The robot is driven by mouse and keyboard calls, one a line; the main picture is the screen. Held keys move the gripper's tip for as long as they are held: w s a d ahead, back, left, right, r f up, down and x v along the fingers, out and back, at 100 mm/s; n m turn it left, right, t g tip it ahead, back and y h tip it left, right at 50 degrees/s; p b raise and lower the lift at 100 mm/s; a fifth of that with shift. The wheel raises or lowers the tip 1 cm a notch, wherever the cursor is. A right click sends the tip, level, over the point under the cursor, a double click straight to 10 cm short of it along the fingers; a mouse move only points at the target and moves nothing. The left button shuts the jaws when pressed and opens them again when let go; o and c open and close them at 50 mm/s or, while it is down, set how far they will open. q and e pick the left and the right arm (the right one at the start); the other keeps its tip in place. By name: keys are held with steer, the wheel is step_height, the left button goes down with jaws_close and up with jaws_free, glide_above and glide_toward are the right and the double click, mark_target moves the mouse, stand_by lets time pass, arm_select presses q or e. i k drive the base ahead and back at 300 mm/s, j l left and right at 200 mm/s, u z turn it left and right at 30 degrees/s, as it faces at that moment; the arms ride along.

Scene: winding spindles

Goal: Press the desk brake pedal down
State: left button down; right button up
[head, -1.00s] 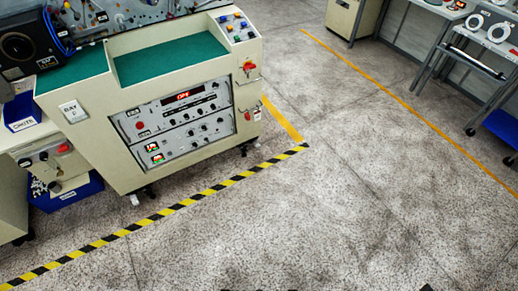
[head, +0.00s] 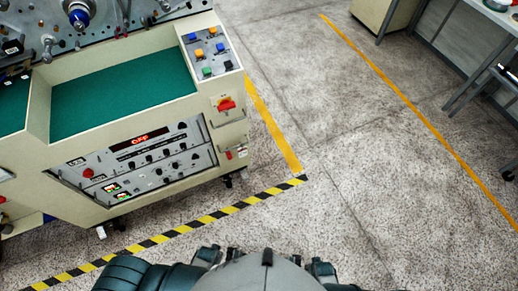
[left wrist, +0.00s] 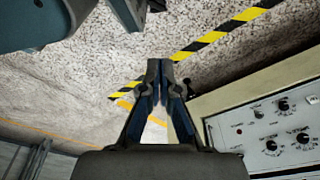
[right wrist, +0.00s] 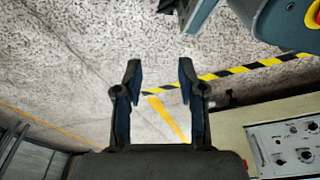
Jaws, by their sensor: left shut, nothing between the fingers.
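The desk is a beige machine console (head: 165,205) at the left of the head view, with a green top (head: 120,90) and a grey control panel (head: 135,165). I cannot make out a brake pedal in any view. The floor under the console is mostly hidden by its body. My left gripper (left wrist: 160,68) is shut and empty, its fingertips together above the floor, left of the console's panel in its wrist view. My right gripper (right wrist: 160,78) is open and empty, its fingers apart above the floor. Neither gripper shows in the head view.
Black-and-yellow tape (head: 200,221) runs along the floor in front of the console and meets an orange line (head: 272,122). The floor (head: 400,215) to the right is clear.

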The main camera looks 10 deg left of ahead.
mark_target(245, 177)
steer(key=i+l, duration=0.2)
steer(key=i, duration=0.3)
steer(key=i+l, duration=0.15)
steer(key=i, duration=0.35)
